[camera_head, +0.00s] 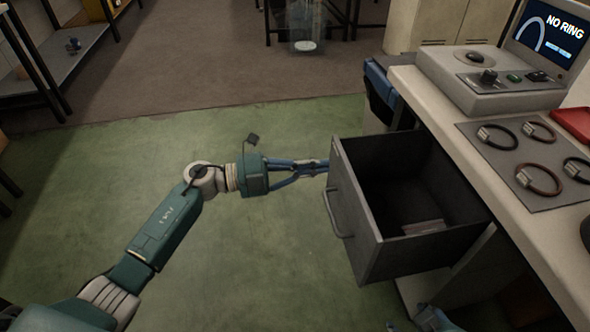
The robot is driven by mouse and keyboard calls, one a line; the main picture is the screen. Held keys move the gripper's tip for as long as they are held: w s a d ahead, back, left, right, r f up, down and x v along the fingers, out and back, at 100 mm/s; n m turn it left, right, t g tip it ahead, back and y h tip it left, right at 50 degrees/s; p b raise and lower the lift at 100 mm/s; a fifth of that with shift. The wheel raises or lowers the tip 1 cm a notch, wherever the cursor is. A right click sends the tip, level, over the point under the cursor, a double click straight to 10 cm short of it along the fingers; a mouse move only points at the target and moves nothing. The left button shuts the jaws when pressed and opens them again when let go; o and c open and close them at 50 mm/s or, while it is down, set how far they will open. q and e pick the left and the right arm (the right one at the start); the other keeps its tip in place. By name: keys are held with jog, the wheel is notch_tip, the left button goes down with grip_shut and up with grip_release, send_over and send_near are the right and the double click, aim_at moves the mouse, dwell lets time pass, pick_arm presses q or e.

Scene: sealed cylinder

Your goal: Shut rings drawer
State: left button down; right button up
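The grey metal drawer (354,222) is pulled far out from under the workbench. Its inside is open to view, and a small flat pale item (424,228) lies on its floor. A bar handle (335,212) is on its front face, which points left. My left gripper (324,167) is at the far upper corner of the drawer front, well above the handle's lower end. Its blue fingers converge and look shut, with nothing seen between them. The tips seem to meet the drawer's edge, but contact is unclear. I do not see my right gripper clearly.
The workbench (411,84) at right bears a grey ring mat (483,156) with several rings, a device (478,88) with a screen reading "NO RING", and a red tray (575,122). A blue chair-like object (381,82) stands behind the drawer. The green floor left is clear.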

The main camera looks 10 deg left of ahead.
pick_arm(q)
jog(key=shift+x, duration=1.4)
pick_arm(e)
jog(key=shift+w+a+r+t, duration=0.2)
jog(key=shift+w+r+t, duration=0.05)
jog(key=shift+w, duration=0.3)
jog(key=shift+w+a+r+t, duration=0.15)
jog(key=shift+w+r+t, duration=0.1)
jog(key=shift+w, duration=0.3)
